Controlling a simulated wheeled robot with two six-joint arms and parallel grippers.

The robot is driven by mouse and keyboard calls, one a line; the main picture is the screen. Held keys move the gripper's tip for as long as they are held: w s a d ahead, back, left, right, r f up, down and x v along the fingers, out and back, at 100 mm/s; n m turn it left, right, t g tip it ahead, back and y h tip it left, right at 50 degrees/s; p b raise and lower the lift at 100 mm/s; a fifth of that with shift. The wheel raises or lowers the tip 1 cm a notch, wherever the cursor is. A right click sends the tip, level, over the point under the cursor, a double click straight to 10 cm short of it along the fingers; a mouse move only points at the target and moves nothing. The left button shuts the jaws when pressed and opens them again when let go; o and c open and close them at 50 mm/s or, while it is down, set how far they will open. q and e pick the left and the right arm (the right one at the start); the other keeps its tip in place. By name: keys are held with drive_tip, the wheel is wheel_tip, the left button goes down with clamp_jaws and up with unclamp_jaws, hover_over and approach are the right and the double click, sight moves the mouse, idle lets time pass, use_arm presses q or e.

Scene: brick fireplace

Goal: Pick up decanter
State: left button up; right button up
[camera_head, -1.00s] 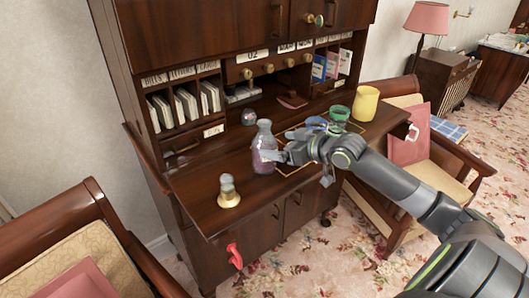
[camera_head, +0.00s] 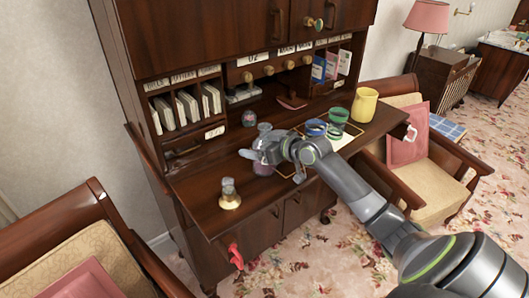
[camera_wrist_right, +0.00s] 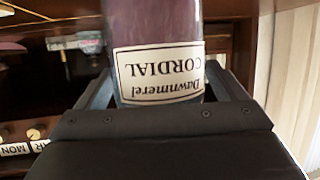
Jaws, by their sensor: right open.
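The decanter (camera_head: 264,168) is a clear glass bottle with purple contents, standing upright on the desk's wooden writing surface. In the head view my right gripper (camera_head: 259,153) is across its middle and hides part of it. In the right wrist view the decanter (camera_wrist_right: 158,30) fills the middle, with an upside-down label reading "Dawnmerel CORDIAL". The open fingers of my right gripper (camera_wrist_right: 160,92) are on either side of it. I cannot tell whether they touch the glass. My left gripper is not in view.
A small brass-based object (camera_head: 229,195) stands near the front edge. A small dark round object (camera_head: 249,118) lies behind. Pigeonholes with envelopes (camera_head: 190,105) rise at the back.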

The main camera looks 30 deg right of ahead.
drive_tip(key=shift+r, duration=0.1)
drive_tip(key=c, duration=1.6)
